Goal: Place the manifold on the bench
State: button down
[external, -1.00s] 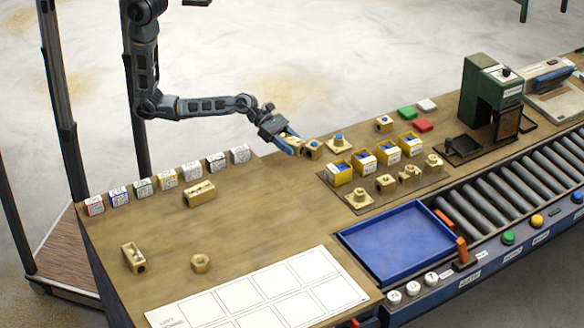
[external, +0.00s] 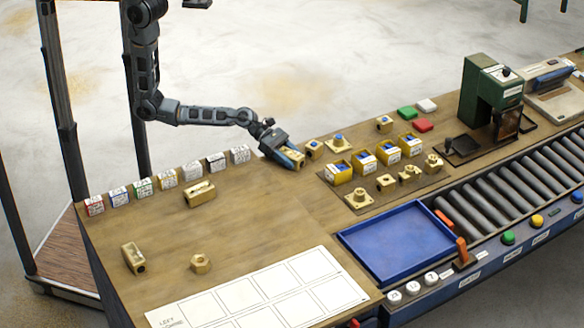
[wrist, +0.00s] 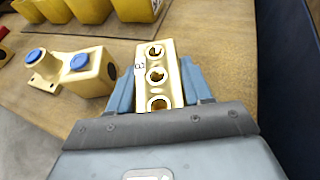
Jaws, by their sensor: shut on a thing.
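My gripper (external: 289,155) is at the far edge of the wooden bench (external: 235,220), left of the group of brass parts. Its blue fingers are shut on the manifold (wrist: 157,72), a brass block with three round holes in a row along its top face. The manifold also shows in the external view (external: 294,162), partly hidden by the fingers. It is low over the bench or on it; I cannot tell whether its underside touches. In the wrist view, the fingers (wrist: 157,88) press on its left and right sides.
A brass fitting with blue caps (wrist: 75,68) stands close left of the manifold in the wrist view. Yellow bins (external: 338,173) and several brass parts stand to the right. Another brass block (external: 200,193) lies left, near labelled boxes (external: 191,171). The bench between is clear.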

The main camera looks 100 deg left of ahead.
jog(key=shift+c, duration=2.4)
grip_release()
jog(key=shift+r, duration=0.1)
jog(key=v, duration=1.2)
